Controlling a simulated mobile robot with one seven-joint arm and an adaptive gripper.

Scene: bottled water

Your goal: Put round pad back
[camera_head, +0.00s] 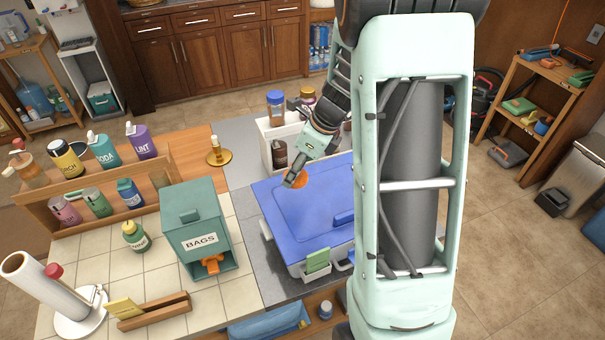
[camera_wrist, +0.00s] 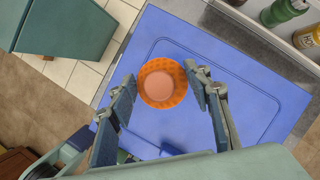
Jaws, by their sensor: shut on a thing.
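The round pad is orange with a scalloped rim and a paler flat middle; it shows in the wrist view (camera_wrist: 162,83) between my two fingertips. In the head view the pad (camera_head: 300,181) is a small orange patch, partly hidden by my gripper (camera_head: 294,179). My gripper is shut on the pad, over the blue lid (camera_head: 290,215) of a bin on the grey counter. The gap between pad and lid is hard to judge. The lid fills much of the wrist view (camera_wrist: 255,110).
A white caddy (camera_head: 268,150) with bottles and jars stands behind the lid. The green BAGS box (camera_head: 196,235) stands left on the tiled counter, with bottles on a wooden rack (camera_head: 60,190) farther left. A green sponge (camera_head: 317,261) sits at the bin's front.

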